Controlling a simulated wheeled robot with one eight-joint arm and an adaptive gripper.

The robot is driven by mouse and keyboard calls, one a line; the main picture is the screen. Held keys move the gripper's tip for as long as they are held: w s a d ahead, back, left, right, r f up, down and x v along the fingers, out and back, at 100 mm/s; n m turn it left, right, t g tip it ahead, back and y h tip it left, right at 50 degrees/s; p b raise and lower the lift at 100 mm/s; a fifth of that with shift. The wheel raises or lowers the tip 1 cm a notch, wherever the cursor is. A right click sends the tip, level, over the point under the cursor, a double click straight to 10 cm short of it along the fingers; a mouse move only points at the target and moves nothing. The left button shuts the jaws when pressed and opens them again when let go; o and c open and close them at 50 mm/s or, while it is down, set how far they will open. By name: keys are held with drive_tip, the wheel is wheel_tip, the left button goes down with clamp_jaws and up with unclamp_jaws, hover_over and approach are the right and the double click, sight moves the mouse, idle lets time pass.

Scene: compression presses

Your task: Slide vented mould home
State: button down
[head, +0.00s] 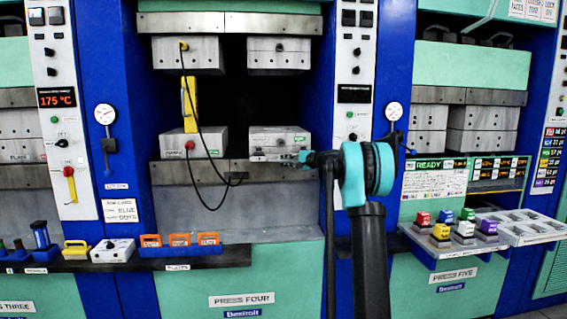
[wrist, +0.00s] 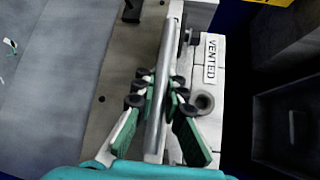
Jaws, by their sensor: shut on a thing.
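The vented mould (head: 280,135) is a pale grey block on the right side of press four's lower platen (head: 240,172). In the wrist view the mould (wrist: 203,125) carries a "VENTED" label and a dark round fitting. A long grey metal bar (wrist: 165,60) runs along the mould's front side. My gripper (wrist: 160,88) is shut on this bar, with fingers on both sides of it. In the head view my gripper (head: 298,157) is at the mould's front, partly hidden by my arm. The mould's back is hidden.
Upper mould halves (head: 278,55) hang above. A tool shelf (head: 215,257) is at lower left; a tray of coloured blocks (head: 445,238) is at right.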

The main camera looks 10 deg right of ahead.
drive_tip(key=c, duration=1.7)
unclamp_jaws()
drive_tip(key=shift+d+r, duration=0.2)
drive_tip(key=shift+d, duration=0.05)
drive_tip(key=shift+o, duration=0.6)
drive_tip(key=shift+a, duration=0.1)
drive_tip(key=v, duration=1.2)
drive_tip(key=shift+f, duration=0.1)
drive_tip(key=shift+s, duration=0.1)
